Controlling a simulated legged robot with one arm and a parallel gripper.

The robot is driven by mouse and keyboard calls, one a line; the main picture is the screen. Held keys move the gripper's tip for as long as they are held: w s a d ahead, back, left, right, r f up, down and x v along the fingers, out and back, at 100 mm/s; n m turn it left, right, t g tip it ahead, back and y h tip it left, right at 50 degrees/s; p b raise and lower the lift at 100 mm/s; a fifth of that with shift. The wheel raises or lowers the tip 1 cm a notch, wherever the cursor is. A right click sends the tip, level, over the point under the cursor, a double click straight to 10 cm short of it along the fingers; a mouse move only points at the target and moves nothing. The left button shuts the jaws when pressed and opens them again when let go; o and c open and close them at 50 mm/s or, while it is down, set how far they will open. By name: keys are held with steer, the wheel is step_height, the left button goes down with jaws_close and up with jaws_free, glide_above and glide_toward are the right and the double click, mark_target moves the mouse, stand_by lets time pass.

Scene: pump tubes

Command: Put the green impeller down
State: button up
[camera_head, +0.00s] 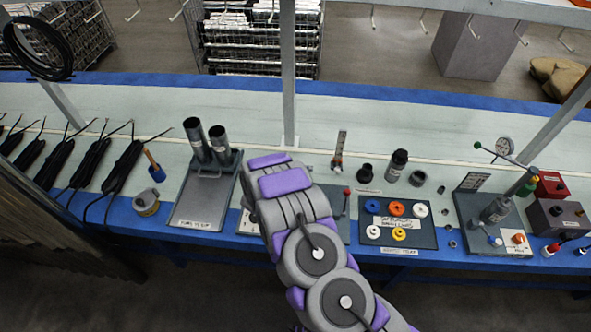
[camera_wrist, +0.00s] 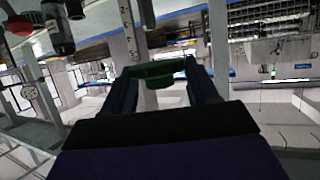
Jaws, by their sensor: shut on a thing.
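The green impeller (camera_wrist: 160,72) shows in the wrist view as a dark green disc with a smaller hub below it. My gripper (camera_wrist: 158,80) is shut on it, with one dark finger on each side. It is held off any surface that I can see in this view. In the head view, my grey and purple arm reaches over the table, and its bulk hides the gripper and the green impeller.
A dark labelled tray (camera_head: 425,236) holds several coloured impellers to the right of my arm. A metal tray (camera_head: 200,205) with two upright tubes (camera_head: 206,142) stands to the left. Black fittings (camera_head: 397,163) and a gauge rig (camera_head: 495,212) stand further right.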

stand_by(0.3)
